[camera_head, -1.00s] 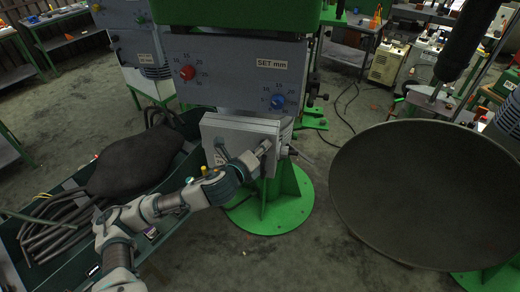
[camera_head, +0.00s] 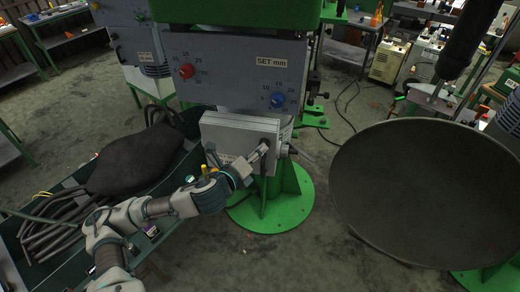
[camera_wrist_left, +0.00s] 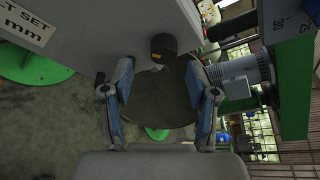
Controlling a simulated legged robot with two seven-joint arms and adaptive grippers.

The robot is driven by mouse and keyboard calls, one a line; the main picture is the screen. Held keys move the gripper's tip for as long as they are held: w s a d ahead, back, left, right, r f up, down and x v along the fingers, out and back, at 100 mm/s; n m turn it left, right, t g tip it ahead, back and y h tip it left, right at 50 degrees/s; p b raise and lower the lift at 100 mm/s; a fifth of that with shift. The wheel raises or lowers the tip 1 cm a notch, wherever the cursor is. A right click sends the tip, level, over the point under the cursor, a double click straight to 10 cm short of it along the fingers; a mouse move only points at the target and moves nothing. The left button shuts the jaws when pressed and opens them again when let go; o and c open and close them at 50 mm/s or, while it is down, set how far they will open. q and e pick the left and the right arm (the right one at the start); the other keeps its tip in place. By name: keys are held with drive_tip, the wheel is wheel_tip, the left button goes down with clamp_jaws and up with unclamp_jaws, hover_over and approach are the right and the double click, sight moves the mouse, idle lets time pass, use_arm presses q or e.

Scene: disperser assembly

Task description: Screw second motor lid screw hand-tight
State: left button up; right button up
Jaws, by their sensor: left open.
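The grey box-like motor lid (camera_head: 240,133) stands upright on the front of the green machine, below the panel with red and blue knobs. My left gripper (camera_head: 264,148) is at the lid's right part. In the left wrist view its two fingers (camera_wrist_left: 158,72) are spread wide with nothing held between them. A short black round knob or screw head (camera_wrist_left: 163,45) sticks out from the grey casing just beyond the fingertips, apart from them. I cannot tell for sure that it is the lid screw. My right gripper is not in view.
A large dark dish (camera_head: 425,195) fills the right side. A green round foot (camera_head: 270,208) stands below the lid. A green bin (camera_head: 178,172) with a dark sack (camera_head: 130,163) and hoses is at the left. Open floor lies between the foot and the dish.

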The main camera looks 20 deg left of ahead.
use_arm(q)
drive_tip(key=v, duration=0.3)
drive_tip(key=shift+s+a, duration=0.15)
drive_tip(key=shift+s, duration=0.05)
